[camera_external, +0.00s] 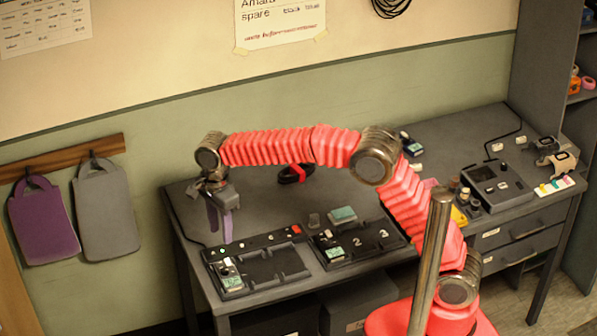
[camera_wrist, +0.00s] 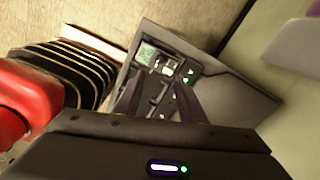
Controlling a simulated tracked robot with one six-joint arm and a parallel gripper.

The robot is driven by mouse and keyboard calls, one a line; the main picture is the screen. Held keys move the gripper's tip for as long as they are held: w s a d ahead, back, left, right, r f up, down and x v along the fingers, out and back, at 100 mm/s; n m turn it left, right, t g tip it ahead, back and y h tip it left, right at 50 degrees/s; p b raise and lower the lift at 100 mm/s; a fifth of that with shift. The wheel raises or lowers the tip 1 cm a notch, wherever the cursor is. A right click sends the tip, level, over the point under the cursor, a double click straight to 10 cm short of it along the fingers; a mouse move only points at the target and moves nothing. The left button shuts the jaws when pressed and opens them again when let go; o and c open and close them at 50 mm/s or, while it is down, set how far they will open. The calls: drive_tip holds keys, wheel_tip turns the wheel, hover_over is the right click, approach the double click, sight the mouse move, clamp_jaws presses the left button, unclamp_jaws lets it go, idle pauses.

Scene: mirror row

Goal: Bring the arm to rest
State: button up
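My red-sleeved arm (camera_external: 310,147) reaches left across the grey desk (camera_external: 265,205), and its gripper (camera_external: 222,236) points down at the desk's left end. The fingers look to be above the back left part of the left black tray (camera_external: 285,262); the exact height is hard to tell. In the wrist view the two dark purple fingers of my gripper (camera_wrist: 160,93) stand apart with nothing between them. Past them the wrist view shows the tray (camera_wrist: 215,95) with a small green display (camera_wrist: 147,53).
A second tray (camera_external: 362,246) marked 2 and 3 lies right of the first. A teal-topped block (camera_external: 342,214) and a clear cup (camera_external: 313,220) stand behind it. A dark device (camera_external: 495,185) sits at the desk's right. Purple (camera_external: 43,225) and grey (camera_external: 106,215) bags hang left. The desk's back left is mostly clear.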

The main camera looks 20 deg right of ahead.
idle(0.3)
drive_tip(key=s+d+r+n+t, duration=0.2)
drive_tip(key=s+d+n, duration=0.2)
drive_tip(key=d, duration=1.2)
drive_tip(key=s+d+r+n+t, duration=0.1)
drive_tip(key=s+d+r+n, duration=0.2)
drive_tip(key=d, duration=1.3)
drive_tip(key=s+d+r+n+t, duration=0.2)
drive_tip(key=s+d+n, duration=0.5)
drive_tip(key=d, duration=0.8)
drive_tip(key=shift+d+r+t, duration=0.2)
drive_tip(key=shift+d+t, duration=0.1)
drive_tip(key=shift+d, duration=0.1)
